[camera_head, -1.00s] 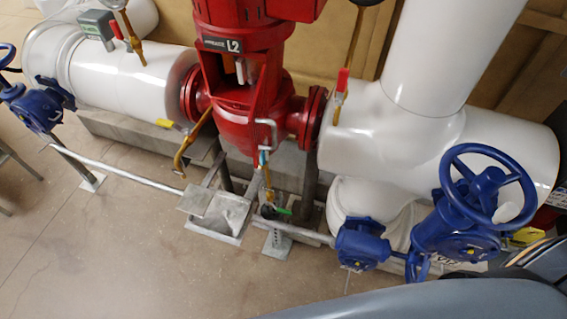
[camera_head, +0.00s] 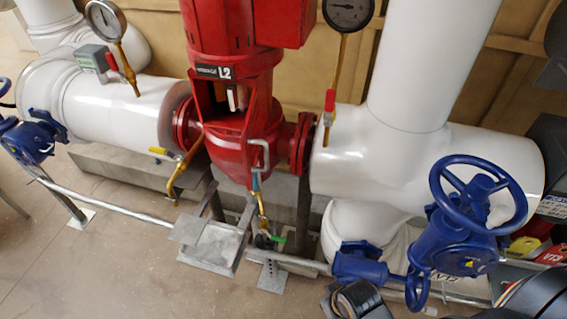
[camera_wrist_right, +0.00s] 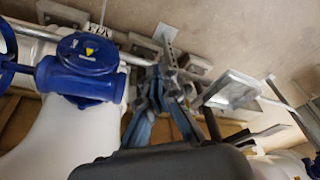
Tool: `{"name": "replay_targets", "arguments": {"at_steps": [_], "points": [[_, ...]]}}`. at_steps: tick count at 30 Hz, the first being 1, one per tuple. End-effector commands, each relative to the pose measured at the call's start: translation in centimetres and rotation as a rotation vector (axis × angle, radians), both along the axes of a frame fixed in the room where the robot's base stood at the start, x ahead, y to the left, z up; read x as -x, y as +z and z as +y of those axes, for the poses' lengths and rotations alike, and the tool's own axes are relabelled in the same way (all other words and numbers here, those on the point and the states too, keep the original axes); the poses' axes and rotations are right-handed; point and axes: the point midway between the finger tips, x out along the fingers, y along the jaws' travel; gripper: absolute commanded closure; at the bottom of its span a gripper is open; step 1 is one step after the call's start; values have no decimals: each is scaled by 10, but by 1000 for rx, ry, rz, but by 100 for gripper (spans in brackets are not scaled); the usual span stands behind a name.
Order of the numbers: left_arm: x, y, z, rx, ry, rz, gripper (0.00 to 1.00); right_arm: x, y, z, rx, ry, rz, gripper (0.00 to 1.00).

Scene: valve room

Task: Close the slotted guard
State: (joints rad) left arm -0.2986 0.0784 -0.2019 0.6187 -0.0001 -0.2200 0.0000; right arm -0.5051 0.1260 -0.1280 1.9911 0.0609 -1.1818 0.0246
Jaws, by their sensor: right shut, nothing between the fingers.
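The red pump (camera_head: 245,140) stands in the middle of the head view. Its red housing has a tall opening (camera_head: 232,98) at the front, with a pale part visible inside. I cannot tell for certain which part is the slotted guard. A grey bent handle (camera_head: 265,152) shows at the pump's lower right. My right gripper (camera_wrist_right: 166,84) is shut and empty in the right wrist view, pointing toward the floor brackets. It appears apart from the pump, which I cannot make out in that view. My left gripper is not in view.
A blue handwheel valve (camera_head: 470,225) stands at the right, among thick white pipes (camera_head: 385,150). Gauges (camera_head: 348,12) stand above the pipes. A low metal rail (camera_head: 110,203) and a grey drain tray (camera_head: 215,245) lie in front of the pump. The floor (camera_head: 90,270) at front left is clear.

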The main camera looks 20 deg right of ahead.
Motion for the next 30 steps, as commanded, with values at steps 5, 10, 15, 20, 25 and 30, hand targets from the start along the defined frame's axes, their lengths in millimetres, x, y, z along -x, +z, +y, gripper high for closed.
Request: {"name": "replay_targets", "arguments": {"at_steps": [5, 10, 15, 20, 25, 30], "points": [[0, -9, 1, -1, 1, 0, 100, -30, 99, 14, -232, -76, -171, 100], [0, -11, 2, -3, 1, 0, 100, -62, 175, 36, -590, -187, -316, 100], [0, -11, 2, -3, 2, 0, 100, -95, 252, 35, -999, -360, -403, 100], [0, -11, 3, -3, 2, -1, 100, -119, 310, 12, -1315, -533, -429, 100], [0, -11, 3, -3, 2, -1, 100, -132, 339, -6, -1487, -638, -431, 100], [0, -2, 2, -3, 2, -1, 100, -142, 346, -5, -1519, -659, -432, 100]]}}
